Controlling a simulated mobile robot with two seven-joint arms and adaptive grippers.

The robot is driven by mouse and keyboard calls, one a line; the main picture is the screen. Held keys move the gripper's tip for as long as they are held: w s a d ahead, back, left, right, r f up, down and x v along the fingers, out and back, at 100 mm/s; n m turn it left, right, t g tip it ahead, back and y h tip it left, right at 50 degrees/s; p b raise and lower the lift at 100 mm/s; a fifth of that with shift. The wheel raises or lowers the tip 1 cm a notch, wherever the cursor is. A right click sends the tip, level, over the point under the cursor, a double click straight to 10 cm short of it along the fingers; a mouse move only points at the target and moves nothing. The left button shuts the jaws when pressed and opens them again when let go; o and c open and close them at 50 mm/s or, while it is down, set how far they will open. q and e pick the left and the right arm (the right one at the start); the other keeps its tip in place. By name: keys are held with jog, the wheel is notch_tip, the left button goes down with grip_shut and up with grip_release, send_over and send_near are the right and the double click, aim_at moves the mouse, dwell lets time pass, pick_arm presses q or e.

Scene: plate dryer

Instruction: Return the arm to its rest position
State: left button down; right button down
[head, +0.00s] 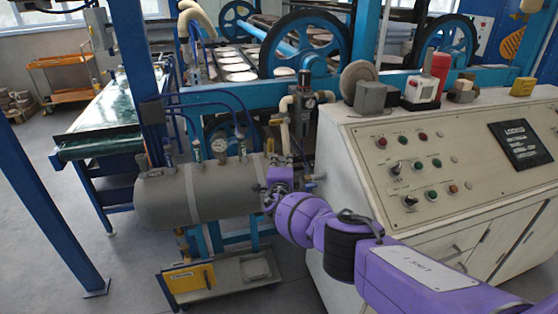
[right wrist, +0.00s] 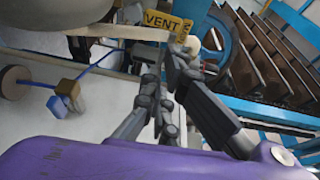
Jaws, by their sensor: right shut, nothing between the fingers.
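My purple right arm (head: 340,245) reaches in from the lower right, beside the front of the control cabinet. My right gripper (head: 270,204) is at the right end of the grey tank (head: 225,190), small and partly hidden by my wrist. In the right wrist view the dark fingers (right wrist: 170,62) are shut with nothing held between them. A yellow VENT tag (right wrist: 165,20) shows just beyond the fingertips; I cannot tell whether they touch it. My left gripper is in neither view.
The white control cabinet (head: 335,170) with buttons is close on the arm's right. Pipes and a gauge (head: 219,145) stand on the tank. A low tray (head: 252,268) and yellow box (head: 188,282) are below. A blue post (head: 45,205) stands left; open floor lies between.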

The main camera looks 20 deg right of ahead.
jog(key=shift+s, duration=0.35)
jog(key=shift+f, duration=0.1)
